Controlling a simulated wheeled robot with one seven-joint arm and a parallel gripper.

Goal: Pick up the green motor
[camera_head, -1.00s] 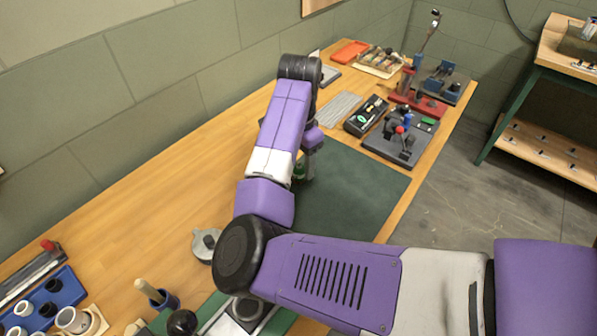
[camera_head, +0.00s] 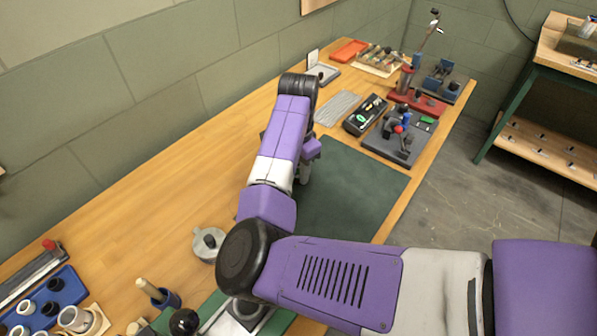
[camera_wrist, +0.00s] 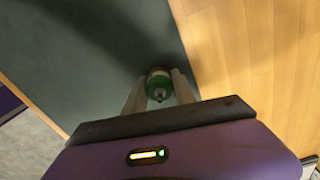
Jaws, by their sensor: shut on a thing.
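The green motor (camera_wrist: 158,86) shows in the wrist view as a small cylinder with a green end, a pale body and a short shaft. My gripper (camera_wrist: 160,94) is shut on it, with one pale finger on each side. In the head view my gripper (camera_head: 304,176) is partly behind my arm, at the left edge of the dark green mat (camera_head: 350,195), and the motor is hidden there. I cannot tell how far the motor is above the surface.
A grey fixture with a red knob (camera_head: 398,138), a black tray (camera_head: 365,116) and a ribbed grey mat (camera_head: 338,107) lie beyond the green mat. The bench's left middle is clear.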

